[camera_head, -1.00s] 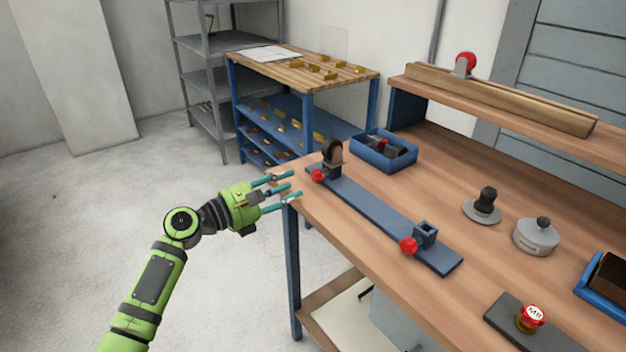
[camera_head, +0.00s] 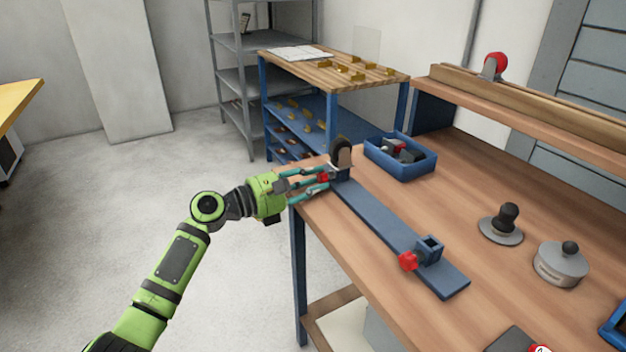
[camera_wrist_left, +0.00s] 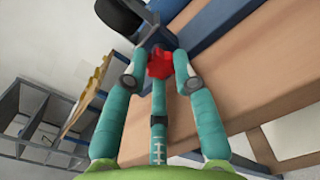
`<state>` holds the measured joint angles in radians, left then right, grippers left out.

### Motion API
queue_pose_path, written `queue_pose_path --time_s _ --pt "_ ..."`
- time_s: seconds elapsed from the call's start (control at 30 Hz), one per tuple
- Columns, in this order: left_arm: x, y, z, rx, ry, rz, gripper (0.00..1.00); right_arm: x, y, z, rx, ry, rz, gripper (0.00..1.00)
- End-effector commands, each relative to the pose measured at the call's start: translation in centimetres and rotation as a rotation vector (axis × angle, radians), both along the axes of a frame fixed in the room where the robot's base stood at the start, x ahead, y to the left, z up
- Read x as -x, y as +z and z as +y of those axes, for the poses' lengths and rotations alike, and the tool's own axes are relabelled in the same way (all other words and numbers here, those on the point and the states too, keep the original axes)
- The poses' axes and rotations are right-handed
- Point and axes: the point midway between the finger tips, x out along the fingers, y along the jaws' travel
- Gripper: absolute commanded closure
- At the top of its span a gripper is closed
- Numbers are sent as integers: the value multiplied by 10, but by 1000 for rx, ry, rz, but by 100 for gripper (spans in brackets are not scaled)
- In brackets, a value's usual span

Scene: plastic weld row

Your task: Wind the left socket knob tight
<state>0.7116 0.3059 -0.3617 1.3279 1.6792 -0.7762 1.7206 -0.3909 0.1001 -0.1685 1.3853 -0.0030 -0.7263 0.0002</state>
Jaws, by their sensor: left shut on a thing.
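The left socket knob (camera_head: 323,178) is small and red, at the far end of a dark blue bar (camera_head: 385,222) on the bench. It also shows in the left wrist view (camera_wrist_left: 159,63), between the fingertips. My left gripper (camera_head: 322,180) is shut on this knob, its teal fingers around it. A dark rounded piece (camera_head: 341,152) stands upright in the socket beside the knob. A second red knob (camera_head: 408,261) sits at the near socket (camera_head: 430,246), which looks empty. My right gripper is not in view.
A blue bin (camera_head: 401,160) with dark and red parts stands behind the bar. A dark-handled disc (camera_head: 501,225) and a grey lidded pot (camera_head: 561,264) stand to the right. A blue rack with a wooden top (camera_head: 332,68) is behind. Bench wood between these is clear.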

Motion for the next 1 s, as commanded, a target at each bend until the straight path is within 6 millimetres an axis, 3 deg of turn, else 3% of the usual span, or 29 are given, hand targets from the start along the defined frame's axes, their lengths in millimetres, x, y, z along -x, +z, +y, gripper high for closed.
queue_pose_path --time_s 0.17,0.43,0.73,0.77,1.0 --pt "0 3 -1 -9 0 -24 100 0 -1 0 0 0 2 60" --pt "0 4 -2 -123 0 -202 100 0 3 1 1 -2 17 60" --pt "1 5 -2 -131 -1 -216 100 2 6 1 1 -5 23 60" --pt "1 5 -2 -130 -1 -216 62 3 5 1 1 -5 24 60" --pt "0 3 -1 -133 0 -212 62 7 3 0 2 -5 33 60"
